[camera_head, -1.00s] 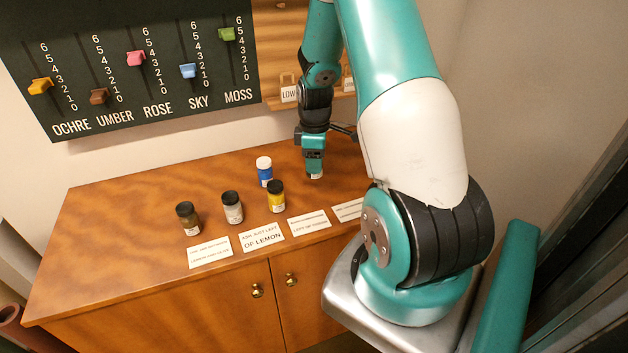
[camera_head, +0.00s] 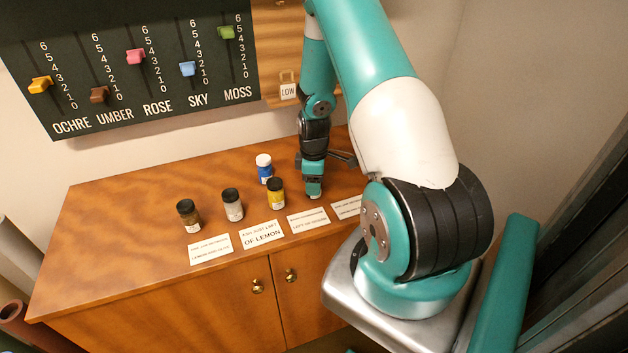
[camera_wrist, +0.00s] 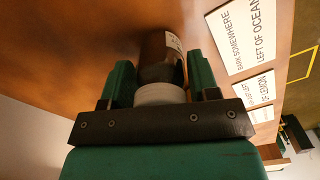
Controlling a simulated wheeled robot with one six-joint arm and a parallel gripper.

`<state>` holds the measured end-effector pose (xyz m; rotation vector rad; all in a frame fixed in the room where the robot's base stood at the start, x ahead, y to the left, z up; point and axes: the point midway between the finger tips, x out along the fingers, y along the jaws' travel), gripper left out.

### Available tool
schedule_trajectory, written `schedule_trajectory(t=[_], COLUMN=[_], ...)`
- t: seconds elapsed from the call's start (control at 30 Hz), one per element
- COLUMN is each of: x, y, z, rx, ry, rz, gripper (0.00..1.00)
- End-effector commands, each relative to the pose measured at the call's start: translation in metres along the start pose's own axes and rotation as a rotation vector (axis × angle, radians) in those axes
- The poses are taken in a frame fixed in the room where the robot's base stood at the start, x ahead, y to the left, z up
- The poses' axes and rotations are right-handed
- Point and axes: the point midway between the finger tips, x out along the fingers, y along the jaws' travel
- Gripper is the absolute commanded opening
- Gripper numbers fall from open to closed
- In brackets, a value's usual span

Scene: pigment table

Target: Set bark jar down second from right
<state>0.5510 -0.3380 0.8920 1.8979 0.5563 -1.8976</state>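My gripper (camera_head: 313,190) is at the right of the jars, low over the table top. In the wrist view its fingers (camera_wrist: 160,90) are shut around a brown jar with a pale lid (camera_wrist: 158,52), probably the bark jar. A pale label shows on its side. In the head view the gripper hides most of this jar. It is right of the yellow jar (camera_head: 276,193), with a gap between. I cannot tell whether it touches the table.
A dark brown jar (camera_head: 189,216) and a grey jar (camera_head: 232,205) stand left of the yellow one. A blue jar with white lid (camera_head: 265,168) stands behind it. Paper cards, one an "ash" card (camera_head: 262,234), lie along the front edge. The table (camera_head: 120,225) is clear at left.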

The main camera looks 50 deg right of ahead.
Motion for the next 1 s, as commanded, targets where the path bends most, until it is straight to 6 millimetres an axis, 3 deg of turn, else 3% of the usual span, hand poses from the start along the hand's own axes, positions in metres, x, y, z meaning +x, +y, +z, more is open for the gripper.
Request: schedule_trajectory(t=[0.03, 0.07, 0.47, 1.0], x=[-0.001, -0.001, -0.01, -0.111], y=[0.0, 0.0, 0.001, 0.001], z=[0.0, 0.0, 0.0, 0.0], rx=[0.0, 0.0, 0.0, 0.0], ry=[0.0, 0.0, 0.001, 0.001], rz=[0.0, 0.0, 0.003, 0.004], gripper=[0.67, 0.74, 0.75, 0.75])
